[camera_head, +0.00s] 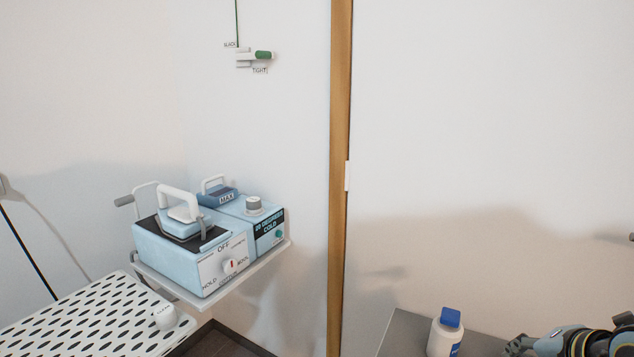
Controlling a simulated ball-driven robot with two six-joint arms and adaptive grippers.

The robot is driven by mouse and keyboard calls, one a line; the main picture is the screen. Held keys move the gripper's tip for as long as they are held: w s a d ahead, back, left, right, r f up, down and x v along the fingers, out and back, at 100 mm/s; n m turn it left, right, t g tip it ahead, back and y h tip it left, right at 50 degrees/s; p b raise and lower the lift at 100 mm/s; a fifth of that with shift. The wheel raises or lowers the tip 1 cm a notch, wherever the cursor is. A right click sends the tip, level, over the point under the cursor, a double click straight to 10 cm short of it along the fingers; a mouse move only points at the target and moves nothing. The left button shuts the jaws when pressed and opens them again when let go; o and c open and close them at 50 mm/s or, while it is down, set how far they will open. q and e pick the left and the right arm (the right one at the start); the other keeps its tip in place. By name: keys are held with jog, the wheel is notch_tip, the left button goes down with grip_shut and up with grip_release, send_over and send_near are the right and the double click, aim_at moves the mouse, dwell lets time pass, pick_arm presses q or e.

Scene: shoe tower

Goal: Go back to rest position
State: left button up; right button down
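My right gripper (518,347) shows at the bottom right edge, coming in from the right. It is dark and partly cut off by the frame's lower edge, so I cannot tell whether it is open or shut. It is at a grey surface (404,330), to the right of a white bottle with a blue cap (447,335). A visible gap lies between it and the bottle. My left gripper is not in view.
A light-blue appliance (170,261) with white handles and dials sits on a wall shelf (262,263). A perforated white board (95,318) lies at lower left. A wooden post (340,150) divides the wall. A slack/tight slider (250,56) hangs above.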

jog(key=s+a+r+m+g+h, duration=0.1)
jog(key=s+m+g, duration=0.1)
jog(key=s+m, duration=0.9)
jog(key=s+a+r+m+g, duration=0.2)
jog(key=s+m+g, duration=0.1)
jog(key=s+m, duration=0.75)
jog(key=s+d+f+b, duration=0.1)
jog(key=d+f+b, duration=0.15)
jog(key=f, duration=1.45)
jog(key=s+d+f+b, duration=0.1)
jog(key=f+b, duration=0.3)
jog(key=f, duration=1.2)
pick_arm(q)
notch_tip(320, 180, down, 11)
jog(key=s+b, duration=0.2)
jog(key=b, duration=0.2)
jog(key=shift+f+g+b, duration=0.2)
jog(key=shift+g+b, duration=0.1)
jog(key=shift+b, duration=0.05)
pick_arm(e)
jog(key=s+f+m+g, duration=0.1)
jog(key=s+f+g, duration=0.1)
jog(key=s+f, duration=1.6)
notch_tip(320, 180, down, 2)
jog(key=shift+s+d+f, duration=0.15)
jog(key=shift+d, duration=0.1)
